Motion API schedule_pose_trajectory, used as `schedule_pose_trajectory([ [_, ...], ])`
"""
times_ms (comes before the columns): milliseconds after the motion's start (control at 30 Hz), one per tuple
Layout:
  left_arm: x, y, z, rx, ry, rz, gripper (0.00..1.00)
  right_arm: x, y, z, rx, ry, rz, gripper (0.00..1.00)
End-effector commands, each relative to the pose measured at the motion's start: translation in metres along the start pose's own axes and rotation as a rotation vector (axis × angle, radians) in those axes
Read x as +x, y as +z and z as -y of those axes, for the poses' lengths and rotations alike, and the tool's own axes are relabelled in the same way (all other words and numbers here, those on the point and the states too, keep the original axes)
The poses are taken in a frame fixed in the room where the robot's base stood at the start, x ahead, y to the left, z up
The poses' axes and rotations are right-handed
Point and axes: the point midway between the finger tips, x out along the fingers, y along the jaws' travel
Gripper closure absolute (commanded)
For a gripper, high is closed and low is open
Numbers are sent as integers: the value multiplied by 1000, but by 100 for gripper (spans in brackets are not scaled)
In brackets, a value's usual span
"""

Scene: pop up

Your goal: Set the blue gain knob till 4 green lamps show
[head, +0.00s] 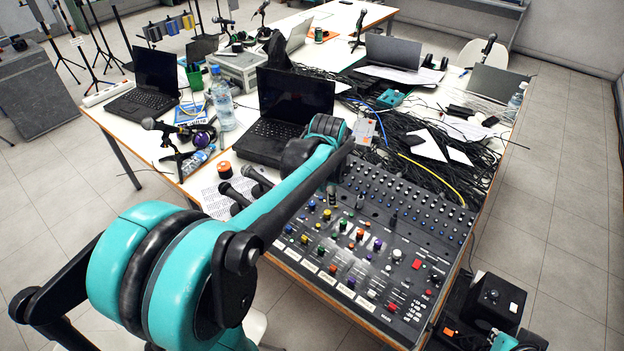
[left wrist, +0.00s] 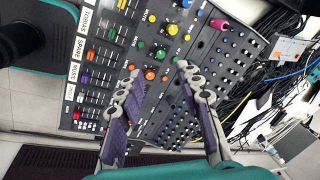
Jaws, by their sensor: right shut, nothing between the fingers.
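The mixing desk (head: 345,285) lies at the table's near right, with rows of coloured knobs and faders. Blue knobs show at its left side, one nearer the front (head: 289,229) and one farther back (head: 312,205); I cannot tell which is the gain knob. In the left wrist view a blue knob (left wrist: 186,3) is at the top edge. My left gripper (left wrist: 158,71) is open and empty above the desk, around the area of orange and green knobs; my arm hides it in the head view. My right gripper (head: 503,342) is partly in view at bottom right, shut and empty. No lit green lamps can be made out.
A black laptop (head: 290,105) stands behind the desk. Tangled black cables (head: 440,150) cover the table beyond. Microphones (head: 240,185) lie left of the desk. A water bottle (head: 221,100) stands farther left. A black box with a knob (head: 492,293) is at the right.

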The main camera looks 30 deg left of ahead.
Motion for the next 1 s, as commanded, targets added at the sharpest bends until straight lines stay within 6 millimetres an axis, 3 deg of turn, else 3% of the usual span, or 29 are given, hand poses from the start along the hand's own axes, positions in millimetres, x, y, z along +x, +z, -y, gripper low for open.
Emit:
schedule_pose_trajectory([
  [33,10,4,20,71,27,15,65,-5,-4,0,0,0,0,100],
  [200,56,25,67,357,133,38,65,-13,-9,0,0,0,0,100],
  [400,103,50,94,595,228,24,65,-19,-14,0,0,0,0,100],
  [667,126,59,99,683,261,11,65,-16,-12,0,0,0,0,100],
  [1000,172,63,88,681,260,11,65,9,6,0,0,0,0,100],
])
